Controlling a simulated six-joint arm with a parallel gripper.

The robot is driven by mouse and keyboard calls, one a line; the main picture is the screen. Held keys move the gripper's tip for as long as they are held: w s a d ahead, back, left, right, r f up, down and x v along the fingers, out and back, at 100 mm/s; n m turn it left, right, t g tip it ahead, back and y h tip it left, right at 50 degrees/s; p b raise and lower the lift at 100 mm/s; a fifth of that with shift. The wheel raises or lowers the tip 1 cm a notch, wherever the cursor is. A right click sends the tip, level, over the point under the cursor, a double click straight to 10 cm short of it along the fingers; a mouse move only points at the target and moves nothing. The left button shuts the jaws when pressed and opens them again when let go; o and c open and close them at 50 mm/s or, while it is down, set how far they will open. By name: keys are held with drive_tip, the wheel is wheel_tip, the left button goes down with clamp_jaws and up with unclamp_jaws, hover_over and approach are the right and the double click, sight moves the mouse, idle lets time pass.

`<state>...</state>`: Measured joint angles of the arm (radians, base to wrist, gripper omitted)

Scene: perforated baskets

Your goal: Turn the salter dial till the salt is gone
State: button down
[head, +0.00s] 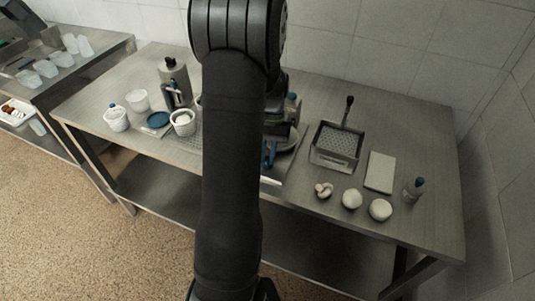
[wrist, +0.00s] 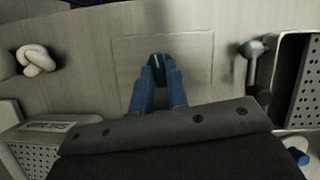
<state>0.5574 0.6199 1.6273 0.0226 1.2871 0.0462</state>
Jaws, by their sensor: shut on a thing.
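My gripper (wrist: 159,72) has blue fingers, closed on a small dark teal knob with a pale mark (wrist: 158,61) that looks like the salter dial. The knob shows in front of a pale square panel (wrist: 191,58) in the wrist view; I cannot tell if it touches it. In the head view my blue fingers (head: 270,155) hang just right of my dark arm, which covers much of the bench middle. The body of the salter is not clear in either view, and I see no salt.
White tubs (head: 116,119) stand at left.

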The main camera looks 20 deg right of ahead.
drive_tip(key=c, duration=1.4)
unclamp_jaws()
drive_tip(key=shift+r, duration=0.1)
drive_tip(key=v, duration=1.7)
drive_tip(key=shift+r, duration=0.2)
drive_tip(key=shift+f, duration=0.15)
drive_tip(key=x, duration=1.7)
drive_tip(key=shift+f, duration=0.15)
